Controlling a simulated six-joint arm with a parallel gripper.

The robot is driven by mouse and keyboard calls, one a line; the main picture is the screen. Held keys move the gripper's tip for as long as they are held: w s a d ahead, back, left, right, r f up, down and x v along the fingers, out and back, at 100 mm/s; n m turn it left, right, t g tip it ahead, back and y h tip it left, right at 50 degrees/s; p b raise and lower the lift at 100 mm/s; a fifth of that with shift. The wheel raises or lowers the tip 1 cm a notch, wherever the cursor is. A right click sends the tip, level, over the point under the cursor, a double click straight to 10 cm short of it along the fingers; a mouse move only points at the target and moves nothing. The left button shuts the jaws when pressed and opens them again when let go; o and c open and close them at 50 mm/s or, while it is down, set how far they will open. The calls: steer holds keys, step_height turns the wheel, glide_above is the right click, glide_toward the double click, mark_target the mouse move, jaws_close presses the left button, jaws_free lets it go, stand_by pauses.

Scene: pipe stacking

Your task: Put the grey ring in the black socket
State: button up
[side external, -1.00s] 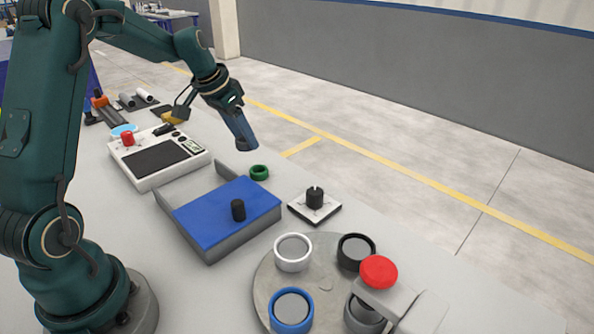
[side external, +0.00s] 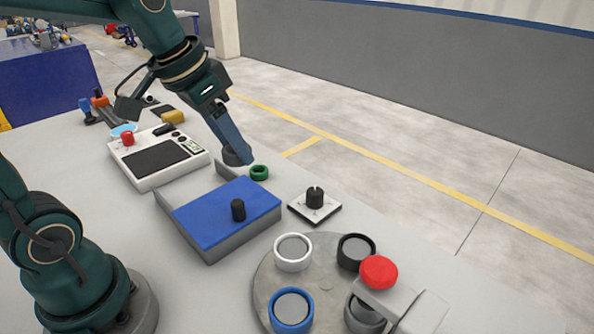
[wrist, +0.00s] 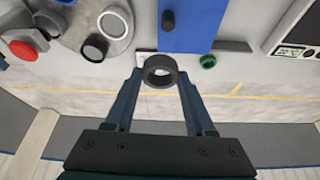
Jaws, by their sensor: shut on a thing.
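My gripper (side external: 238,158) is shut on the dark grey ring (wrist: 160,81), which sits between its two blue fingers in the wrist view. In the side external view the ring (side external: 234,155) shows at the fingertips, partly hidden by a finger, near the green ring. The black socket (side external: 356,264) is on the round grey turntable (side external: 325,285), at its far right side and apart from my gripper. The socket also shows in the wrist view (wrist: 95,47) at upper left.
The turntable also carries white (side external: 292,265), blue (side external: 291,326) and grey sockets, with a red button (side external: 379,272) beside it. A green ring (side external: 259,173), a blue-topped block (side external: 215,213) and a black peg on a white plate (side external: 315,198) stand nearby.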

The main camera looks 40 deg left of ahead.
steer(key=n, duration=0.1)
steer(key=n+y, duration=0.1)
steer(key=a+f+n, duration=0.1)
steer(key=n, duration=0.1)
steer(key=shift+s+a+y, duration=0.1)
steer(key=shift+s+y, duration=0.2)
steer(key=shift+s, duration=0.05)
steer(key=s+a+f+n+g+y, duration=0.1)
steer(key=a+f+n+g+y, duration=0.15)
steer(key=a+n, duration=0.5)
steer(key=n+g, duration=0.4)
steer(key=n, duration=0.8)
glide_above(131, 213)
steer(key=d, duration=0.1)
steer(key=f, duration=0.9)
steer(key=shift+w+d+f, duration=0.15)
steer(key=shift+w, duration=0.1)
steer(key=shift+y, duration=0.25)
steer(key=shift+f, duration=2.25)
steer(key=shift+f, duration=0.2)
